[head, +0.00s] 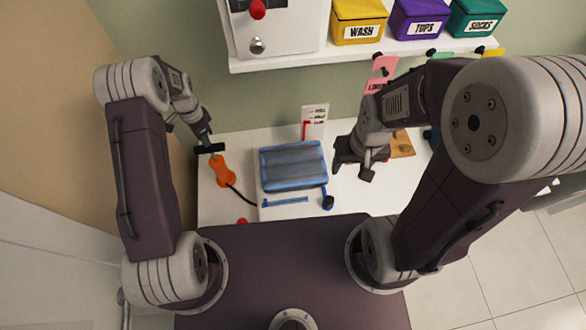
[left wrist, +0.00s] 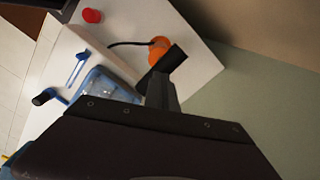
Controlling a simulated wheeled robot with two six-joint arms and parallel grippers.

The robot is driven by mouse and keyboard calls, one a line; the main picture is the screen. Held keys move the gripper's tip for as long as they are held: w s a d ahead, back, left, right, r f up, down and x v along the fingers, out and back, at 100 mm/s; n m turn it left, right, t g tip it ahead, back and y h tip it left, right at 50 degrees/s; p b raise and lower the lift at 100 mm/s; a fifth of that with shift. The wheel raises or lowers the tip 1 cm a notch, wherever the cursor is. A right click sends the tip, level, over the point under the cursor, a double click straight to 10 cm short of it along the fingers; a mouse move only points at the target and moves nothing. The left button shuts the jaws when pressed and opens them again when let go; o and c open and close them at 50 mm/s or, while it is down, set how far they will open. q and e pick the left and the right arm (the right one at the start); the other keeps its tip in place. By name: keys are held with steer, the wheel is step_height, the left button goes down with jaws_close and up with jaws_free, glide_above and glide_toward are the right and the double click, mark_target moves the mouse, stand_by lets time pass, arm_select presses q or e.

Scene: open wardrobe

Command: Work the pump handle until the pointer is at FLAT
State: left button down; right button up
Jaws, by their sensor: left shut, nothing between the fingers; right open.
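The orange pump (head: 223,172) stands left on the white table, its black T-handle (head: 210,148) on top. A black hose runs from it toward the blue-edged bag (head: 292,154). My left gripper (head: 205,139) is shut and empty, just above the handle; in the left wrist view its fingers (left wrist: 160,92) reach the black handle (left wrist: 170,62), but I cannot tell whether they touch. The white gauge card (head: 316,113) stands behind the bag. Its red pointer (head: 305,131) appears near the lowest line; the lettering is too small to read surely. My right gripper (head: 352,174) is open, right of the bag.
A black knob (head: 328,203) sits at the bag's front right corner, a blue strip (head: 285,202) before the bag. A red knob (head: 242,221) is at the front left. A shelf (head: 290,61) with labelled bins overhangs the back. A wall rises at left.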

mark_target(211, 151)
arm_select(q)
step_height(211, 151, down, 7)
steer(key=b, duration=0.5)
steer(key=shift+f, duration=0.2)
step_height(211, 151, up, 8)
steer(key=p, duration=0.6)
steer(key=shift+r, duration=0.2)
steer(key=shift+f, duration=0.15)
stand_by(0.4)
stand_by(1.8)
stand_by(1.0)
step_height(211, 151, up, 6)
steer(key=p, duration=0.4)
steer(key=shift+p, duration=0.3)
